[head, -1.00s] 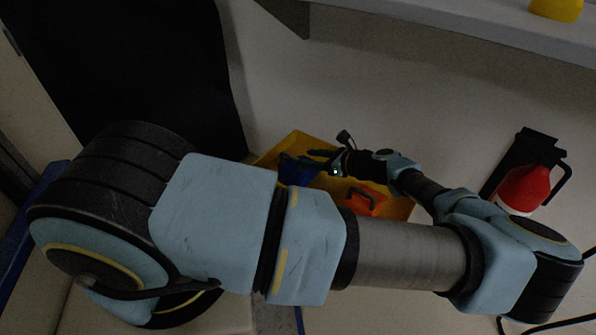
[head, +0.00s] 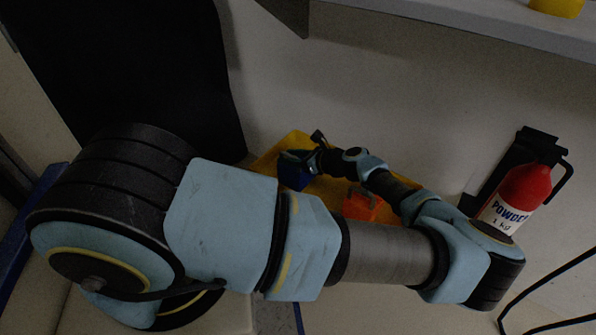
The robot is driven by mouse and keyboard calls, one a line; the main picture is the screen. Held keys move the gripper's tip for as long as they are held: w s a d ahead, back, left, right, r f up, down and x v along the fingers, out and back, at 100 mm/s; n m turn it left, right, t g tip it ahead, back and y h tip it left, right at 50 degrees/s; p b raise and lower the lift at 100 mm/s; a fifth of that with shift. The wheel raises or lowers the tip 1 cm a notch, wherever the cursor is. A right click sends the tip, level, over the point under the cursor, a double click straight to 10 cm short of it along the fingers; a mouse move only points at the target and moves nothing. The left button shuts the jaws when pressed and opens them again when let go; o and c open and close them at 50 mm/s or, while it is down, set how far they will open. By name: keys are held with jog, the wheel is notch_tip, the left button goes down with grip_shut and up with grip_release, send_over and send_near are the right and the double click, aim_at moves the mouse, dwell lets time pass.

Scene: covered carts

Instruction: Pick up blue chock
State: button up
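The blue chock (head: 291,171) is a dark blue block near the left end of the yellow tray (head: 299,140), partly hidden behind my arm. My gripper (head: 306,160) is right at the blue chock, at its upper right side. The fingers are small and dark here, and I cannot tell whether they are open or shut, or whether they touch the chock.
An orange chock (head: 362,206) with a handle lies in the tray to the right. A red fire extinguisher (head: 522,192) hangs on the wall at the right. A grey shelf (head: 470,30) with a yellow object (head: 557,7) runs along the top.

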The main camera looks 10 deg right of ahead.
grip_shut()
dwell(1.2)
